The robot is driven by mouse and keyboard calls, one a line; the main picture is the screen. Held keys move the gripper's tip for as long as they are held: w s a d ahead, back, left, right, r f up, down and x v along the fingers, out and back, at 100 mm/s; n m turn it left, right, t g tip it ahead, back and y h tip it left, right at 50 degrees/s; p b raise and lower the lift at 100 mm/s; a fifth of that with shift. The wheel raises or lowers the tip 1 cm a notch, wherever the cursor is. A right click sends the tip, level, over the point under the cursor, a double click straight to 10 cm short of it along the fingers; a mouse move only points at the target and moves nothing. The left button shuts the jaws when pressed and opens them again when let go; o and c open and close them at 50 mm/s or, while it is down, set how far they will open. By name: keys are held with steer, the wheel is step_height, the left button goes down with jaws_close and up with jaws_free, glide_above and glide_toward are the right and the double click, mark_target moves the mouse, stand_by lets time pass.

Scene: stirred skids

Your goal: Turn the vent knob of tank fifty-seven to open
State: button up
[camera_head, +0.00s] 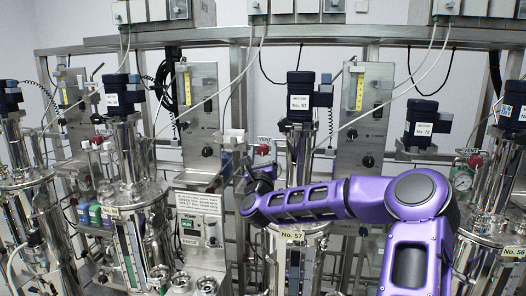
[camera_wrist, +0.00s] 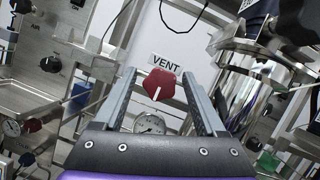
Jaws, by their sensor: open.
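The red vent knob (camera_wrist: 160,85) shows in the wrist view under a "VENT" label (camera_wrist: 166,64). Its white pointer line points down in the picture, tilted slightly left. My gripper (camera_wrist: 158,76) is open, with one finger on each side of the knob and visible gaps between; I cannot tell how far ahead the knob is. In the head view, tank fifty-seven (camera_head: 292,236), labelled "No. 57", stands mid-picture behind my arm. A red knob (camera_head: 262,150) shows just above my gripper (camera_head: 259,170), whose fingers are hard to make out there.
A round gauge (camera_wrist: 149,124) sits below the knob. Shiny metal tank parts (camera_wrist: 250,85) stand close to the right finger.

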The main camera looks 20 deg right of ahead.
jaws_close()
stand_by(0.4)
